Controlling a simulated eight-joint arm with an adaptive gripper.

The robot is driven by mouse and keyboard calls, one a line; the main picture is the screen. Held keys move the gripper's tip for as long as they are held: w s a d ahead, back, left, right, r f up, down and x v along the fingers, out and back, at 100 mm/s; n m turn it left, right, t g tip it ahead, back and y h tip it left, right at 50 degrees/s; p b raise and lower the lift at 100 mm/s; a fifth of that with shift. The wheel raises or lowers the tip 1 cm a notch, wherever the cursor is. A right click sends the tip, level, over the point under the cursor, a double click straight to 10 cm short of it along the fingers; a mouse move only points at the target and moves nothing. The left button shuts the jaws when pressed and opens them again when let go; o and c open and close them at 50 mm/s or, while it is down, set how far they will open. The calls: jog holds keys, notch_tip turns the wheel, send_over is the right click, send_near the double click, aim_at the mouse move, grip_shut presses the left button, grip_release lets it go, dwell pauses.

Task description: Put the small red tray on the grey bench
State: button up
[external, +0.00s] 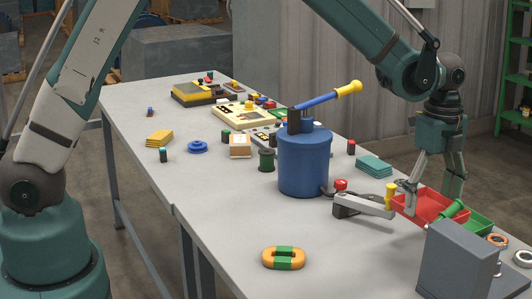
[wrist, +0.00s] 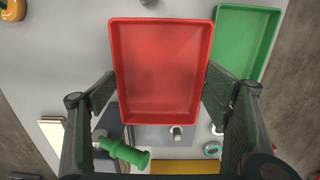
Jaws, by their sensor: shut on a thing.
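The small red tray (external: 418,207) is empty and is at the right side of the grey bench (external: 232,225). My gripper (external: 432,203) is shut on it, with one finger on each side. In the wrist view the red tray (wrist: 160,70) lies between the fingers of my gripper (wrist: 160,95), its open side facing the camera.
A green tray (wrist: 240,40) is close beside the red one. A blue cylinder (external: 303,165) stands mid-bench. The front-left bench top is mostly clear.

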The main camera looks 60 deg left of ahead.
aim_at(429, 214)
jog(key=shift+f, duration=2.6)
jog(key=shift+f, duration=0.1)
jog(key=shift+f, duration=1.75)
jog(key=shift+f, duration=0.15)
jog(key=o, duration=0.9)
notch_tip(429, 214, up, 12)
jog(key=shift+r, duration=0.15)
